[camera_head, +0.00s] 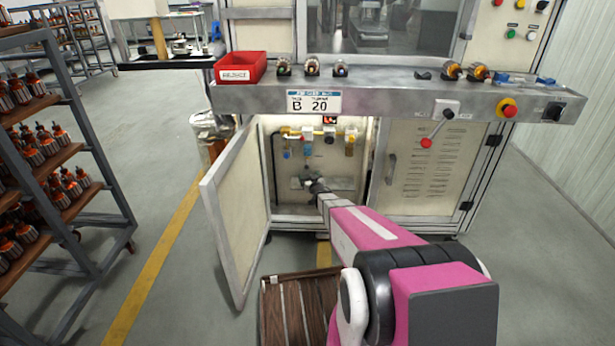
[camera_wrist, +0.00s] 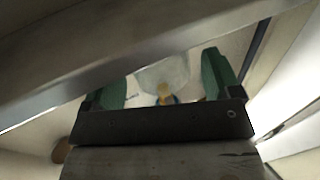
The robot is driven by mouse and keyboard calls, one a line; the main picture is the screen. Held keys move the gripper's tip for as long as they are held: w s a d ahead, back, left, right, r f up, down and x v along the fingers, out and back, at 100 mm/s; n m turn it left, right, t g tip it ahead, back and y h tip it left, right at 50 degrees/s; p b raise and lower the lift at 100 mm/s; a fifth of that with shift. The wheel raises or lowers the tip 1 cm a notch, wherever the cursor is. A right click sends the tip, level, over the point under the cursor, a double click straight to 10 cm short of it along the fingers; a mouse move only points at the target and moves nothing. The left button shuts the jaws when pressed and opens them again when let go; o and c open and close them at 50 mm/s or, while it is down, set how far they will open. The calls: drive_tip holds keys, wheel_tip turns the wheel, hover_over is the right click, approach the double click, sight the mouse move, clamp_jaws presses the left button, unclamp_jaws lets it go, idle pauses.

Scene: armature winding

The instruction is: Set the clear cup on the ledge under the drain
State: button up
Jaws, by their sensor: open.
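My gripper (camera_head: 312,184) reaches into the open lower cabinet (camera_head: 228,215), near the pale ledge-like piece (camera_head: 297,183) on its back panel. In the wrist view its two green fingers (camera_wrist: 165,80) stand apart, so it is open. A translucent whitish cup-like piece (camera_wrist: 163,72) shows between or beyond them, with a small brass and blue part in front of it. I cannot tell whether this is the clear cup or a fixed bowl, nor whether the fingers touch it. Air fittings (camera_head: 307,135) with yellow, red and blue parts are mounted above my gripper. The drain cannot be made out clearly.
The cabinet door stands swung open at the left of the opening. A console shelf (camera_head: 400,98) with a red bin (camera_head: 240,68) and several small motors runs above. A rack (camera_head: 75,235) stands left.

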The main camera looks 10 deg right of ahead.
drive_tip(key=s+d+r+m+g+h, duration=0.1)
drive_tip(key=s+d+r+g+h, duration=0.2)
drive_tip(key=s, duration=0.6)
drive_tip(key=s+d+r+m+g+h, duration=0.15)
drive_tip(key=s+g, duration=0.25)
drive_tip(key=s, duration=0.5)
drive_tip(key=s+a+r+g, duration=0.1)
drive_tip(key=s+r+g, duration=0.2)
drive_tip(key=s, duration=0.4)
drive_tip(key=s+a+r+g, duration=0.2)
drive_tip(key=s+r+g, duration=0.1)
drive_tip(key=s, duration=0.4)
drive_tip(key=s+a+r+g+y, duration=0.1)
drive_tip(key=s+a+r+g, duration=0.1)
drive_tip(key=s, duration=0.5)
drive_tip(key=r+g, duration=0.1)
drive_tip(key=g, duration=0.1)
drive_tip(key=shift+s+a+g, duration=0.15)
drive_tip(key=shift+a+g, duration=0.05)
drive_tip(key=shift+g, duration=0.1)
